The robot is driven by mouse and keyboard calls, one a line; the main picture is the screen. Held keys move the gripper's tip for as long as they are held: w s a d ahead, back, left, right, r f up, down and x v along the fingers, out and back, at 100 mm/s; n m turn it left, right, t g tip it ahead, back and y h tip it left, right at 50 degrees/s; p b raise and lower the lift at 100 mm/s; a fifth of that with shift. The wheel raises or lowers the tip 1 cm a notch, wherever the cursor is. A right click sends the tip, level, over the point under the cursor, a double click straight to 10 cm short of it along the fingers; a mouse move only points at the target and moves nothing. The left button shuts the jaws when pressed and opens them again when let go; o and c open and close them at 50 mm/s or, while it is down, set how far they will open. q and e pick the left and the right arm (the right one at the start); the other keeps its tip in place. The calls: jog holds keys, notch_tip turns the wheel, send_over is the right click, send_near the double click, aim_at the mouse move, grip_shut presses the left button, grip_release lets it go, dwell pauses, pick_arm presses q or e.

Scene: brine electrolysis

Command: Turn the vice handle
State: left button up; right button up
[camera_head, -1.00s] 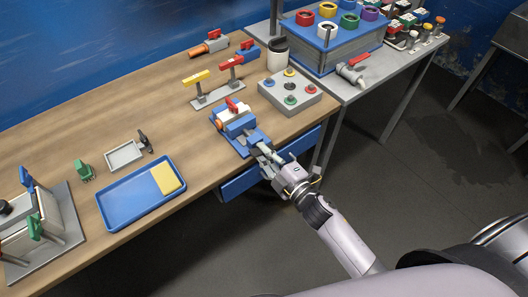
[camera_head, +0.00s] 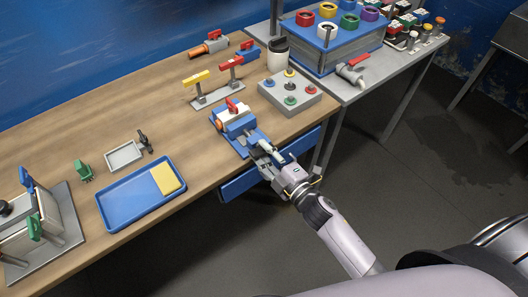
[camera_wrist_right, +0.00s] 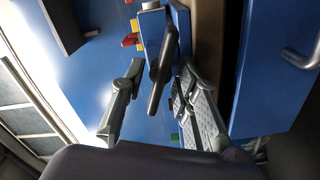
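The blue vice (camera_head: 236,122) is fixed at the front edge of the wooden bench, with a red-handled valve on an orange-ended body held at its back. My right gripper (camera_head: 264,154) is at the front end of the vice, beyond the bench edge. In the right wrist view, the vice handle (camera_wrist_right: 161,75) is a dark grey bar, and part of the blue vice (camera_wrist_right: 151,22) shows above it. My right gripper (camera_wrist_right: 155,80) is open, with one finger on each side of the handle. The right-hand finger is close to the bar; contact is unclear. My left gripper is out of view.
A grey button box (camera_head: 290,98) stands right of the vice. A blue tray (camera_head: 125,205) with a yellow sponge (camera_head: 167,179) lies to the left. Blue drawers (camera_head: 238,183) sit below the bench edge, close to my right gripper. The floor in front is clear.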

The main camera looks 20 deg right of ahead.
jog(key=v, duration=1.2)
dwell(0.4)
